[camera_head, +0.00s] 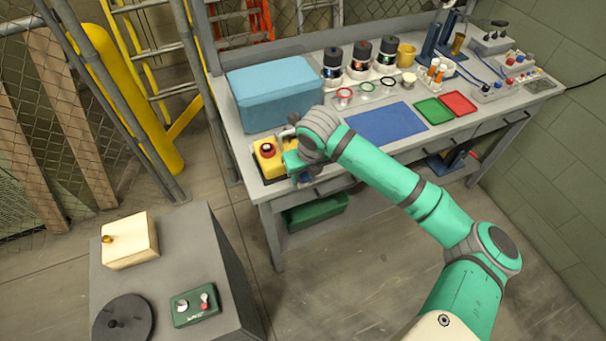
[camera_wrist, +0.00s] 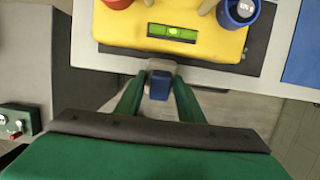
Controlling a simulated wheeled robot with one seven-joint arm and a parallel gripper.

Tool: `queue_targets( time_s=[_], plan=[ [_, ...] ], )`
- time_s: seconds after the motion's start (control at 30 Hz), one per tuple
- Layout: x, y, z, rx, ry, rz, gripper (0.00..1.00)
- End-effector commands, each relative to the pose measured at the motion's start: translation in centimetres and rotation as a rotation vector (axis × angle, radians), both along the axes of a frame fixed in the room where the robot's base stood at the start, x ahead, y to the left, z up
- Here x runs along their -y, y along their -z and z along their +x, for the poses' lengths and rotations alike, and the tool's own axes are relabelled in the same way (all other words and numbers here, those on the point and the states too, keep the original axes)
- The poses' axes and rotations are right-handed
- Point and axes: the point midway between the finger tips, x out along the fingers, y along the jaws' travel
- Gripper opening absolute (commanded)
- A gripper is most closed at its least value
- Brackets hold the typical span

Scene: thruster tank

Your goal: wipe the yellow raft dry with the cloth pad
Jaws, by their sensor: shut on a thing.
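The yellow raft (camera_head: 265,165) sits at the bench's near left corner, partly hidden by my arm. In the wrist view the raft (camera_wrist: 125,35) fills the top, with a green spirit level (camera_wrist: 172,33) on it. A red part and a blue-rimmed part also stand on it. My gripper (camera_wrist: 157,80) is shut on a blue block, which looks like the grip of the cloth pad (camera_wrist: 158,86). A pale part of the pad shows beyond the fingers, at the raft's near edge. I cannot tell whether it touches the raft.
A dark mat (camera_wrist: 261,42) lies under the raft. A large light-blue box (camera_head: 272,95) stands behind it. A blue mat (camera_head: 386,124), green tray (camera_head: 433,111) and red tray (camera_head: 458,103) lie to the right. A grey cabinet (camera_head: 215,265) stands at front left.

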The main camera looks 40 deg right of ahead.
Motion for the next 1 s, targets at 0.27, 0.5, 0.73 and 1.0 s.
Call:
queue_targets(
  time_s=[0.27, 0.5, 0.73, 1.0],
  plan=[
    [0.2, 0.0, 0.2, 0.000, 0.002, 0.000, 0.18],
    [-0.1, 0.0, 0.7, 0.000, -0.004, 0.000, 0.18],
    [-0.1, 0.0, 0.9, -0.001, -0.005, 0.000, 0.18],
    [0.0, 0.0, 1.1, 0.000, -0.004, -0.001, 0.18]
  ],
)
